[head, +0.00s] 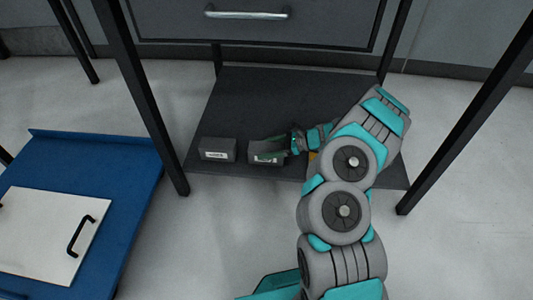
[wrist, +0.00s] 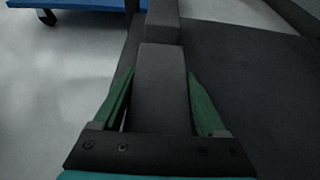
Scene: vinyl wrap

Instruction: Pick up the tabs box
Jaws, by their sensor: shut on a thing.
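Two small dark grey boxes with white labels sit side by side on the dark lower shelf (head: 290,90). The labels are too small to read surely, so I cannot tell which is the tabs box. My gripper (head: 268,146) is at the right-hand box (head: 257,157). In the wrist view the green fingers of my gripper (wrist: 160,100) are shut on this box (wrist: 161,75), one on each side. I cannot tell if it is lifted off the shelf. The left-hand box (head: 217,149) stands apart from my gripper and shows beyond the held box in the wrist view (wrist: 163,22).
A small orange-yellow thing (head: 313,163) shows partly behind my arm on the shelf. Black legs (head: 140,90) frame the shelf, and a drawer (head: 250,28) hangs above it. A blue platform cart (head: 130,180) with a white handled panel (head: 40,240) stands at left.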

